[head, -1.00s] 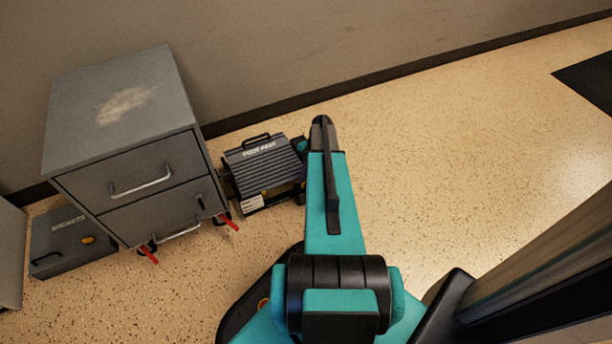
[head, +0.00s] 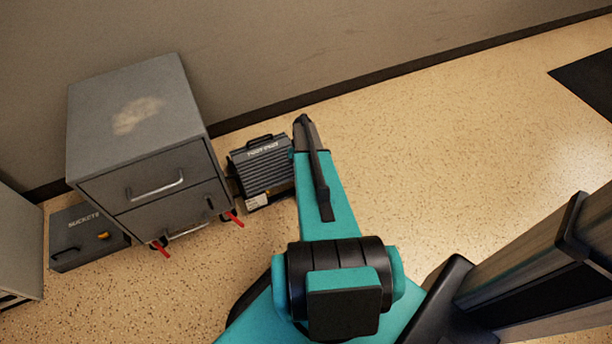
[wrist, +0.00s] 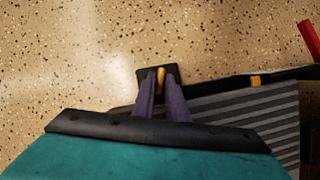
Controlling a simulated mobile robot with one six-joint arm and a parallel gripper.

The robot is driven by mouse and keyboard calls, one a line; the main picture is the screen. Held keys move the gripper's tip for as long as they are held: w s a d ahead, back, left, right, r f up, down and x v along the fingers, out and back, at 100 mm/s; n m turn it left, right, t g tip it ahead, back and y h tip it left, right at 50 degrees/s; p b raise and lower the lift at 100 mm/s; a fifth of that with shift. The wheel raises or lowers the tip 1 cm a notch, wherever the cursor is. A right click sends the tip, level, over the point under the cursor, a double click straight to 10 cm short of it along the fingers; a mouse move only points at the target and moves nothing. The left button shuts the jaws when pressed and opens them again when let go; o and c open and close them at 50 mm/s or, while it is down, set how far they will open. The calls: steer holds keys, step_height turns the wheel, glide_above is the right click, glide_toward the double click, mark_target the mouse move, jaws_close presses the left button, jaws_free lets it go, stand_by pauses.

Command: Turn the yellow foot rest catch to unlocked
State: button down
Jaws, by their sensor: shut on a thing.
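The foot rest (head: 264,173) is a dark ribbed box with a handle, standing on the floor between the drawer cabinet and my arm. In the wrist view its grey striped top (wrist: 245,115) lies at the lower right. The yellow catch (wrist: 161,77) is a small upright tab on a black plate (wrist: 145,73) at the foot rest's edge. My gripper (wrist: 162,82) has its two purple fingers shut on the catch, one on each side. In the head view my arm hides the gripper and the catch.
A grey two-drawer cabinet (head: 140,128) with red caster levers (head: 234,218) stands left of the foot rest. A dark case (head: 88,236) lies left of the cabinet. The wall is close behind. Open floor (head: 430,150) lies to the right.

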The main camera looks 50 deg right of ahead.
steer(key=n+p, duration=0.1)
steer(key=n+h+p, duration=0.1)
steer(key=n, duration=0.1)
steer(key=shift+w+n+g, duration=0.2)
steer(key=shift+n+g, duration=0.1)
stand_by(0.4)
steer(key=c, duration=1.8)
jaws_free()
steer(key=shift+a, duration=0.1)
steer(key=shift+r, duration=0.1)
steer(key=p+v, duration=0.1)
steer(key=v, duration=0.5)
steer(key=p+v, duration=0.1)
steer(key=v, duration=0.6)
steer(key=shift+w+a+r, duration=0.15)
steer(key=shift+w+r, duration=0.1)
steer(key=shift+r, duration=0.05)
